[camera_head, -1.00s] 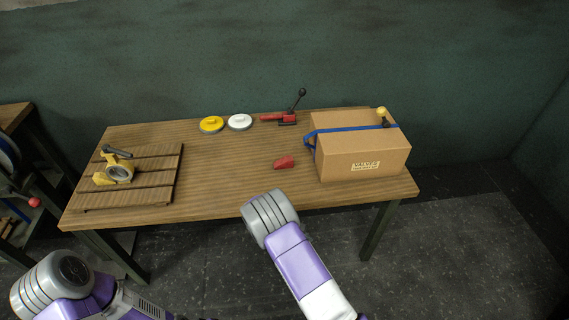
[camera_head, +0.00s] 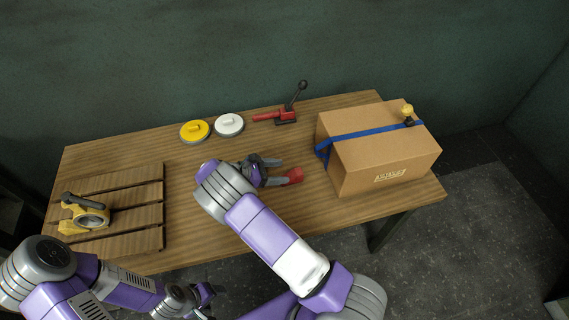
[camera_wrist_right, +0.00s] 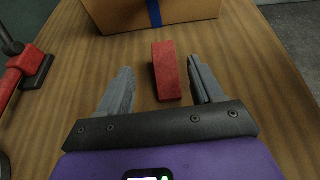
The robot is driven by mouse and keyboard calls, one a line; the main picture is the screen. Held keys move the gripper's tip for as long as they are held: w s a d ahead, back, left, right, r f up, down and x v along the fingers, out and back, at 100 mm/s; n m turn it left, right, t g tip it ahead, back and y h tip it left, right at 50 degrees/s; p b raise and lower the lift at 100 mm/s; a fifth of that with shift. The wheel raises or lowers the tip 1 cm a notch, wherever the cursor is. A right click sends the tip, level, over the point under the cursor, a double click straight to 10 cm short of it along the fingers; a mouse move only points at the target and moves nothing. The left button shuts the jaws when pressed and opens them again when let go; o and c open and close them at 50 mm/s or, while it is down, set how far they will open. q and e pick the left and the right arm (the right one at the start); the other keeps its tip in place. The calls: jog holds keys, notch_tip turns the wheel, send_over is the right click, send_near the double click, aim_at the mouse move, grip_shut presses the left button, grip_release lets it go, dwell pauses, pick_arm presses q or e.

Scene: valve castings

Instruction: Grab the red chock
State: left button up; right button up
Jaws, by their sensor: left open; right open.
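The red chock (camera_head: 294,175) lies on the wooden table, left of the cardboard box. In the right wrist view the red chock (camera_wrist_right: 166,70) lies ahead, its near end between the two open fingers and closer to the right finger. My right gripper (camera_head: 279,171) is open and empty over the table beside the chock; it also shows in the right wrist view (camera_wrist_right: 160,85). I cannot tell whether a finger touches the chock. My left gripper (camera_head: 205,298) is open and empty, low near the bottom of the head view, in front of the table.
The cardboard box (camera_head: 372,158) with a blue strap stands close behind the chock in the wrist view. A red toggle clamp (camera_head: 284,115), a yellow disc (camera_head: 194,131) and a white disc (camera_head: 229,125) sit at the back. A yellow valve casting (camera_head: 88,218) lies on a slatted board (camera_head: 140,205).

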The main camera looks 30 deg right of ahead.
aim_at(294, 173)
jog(key=x, duration=0.2)
jog(key=b+x, duration=0.1)
jog(key=x, duration=0.3)
jog(key=shift+s+d+f+b, duration=0.2)
jog(key=shift+s+f+b, duration=0.2)
jog(key=shift+f, duration=0.05)
jog(key=shift+d, duration=0.25)
jog(key=shift+c, duration=0.2)
jog(key=c, duration=1)
jog(key=shift+c, duration=0.2)
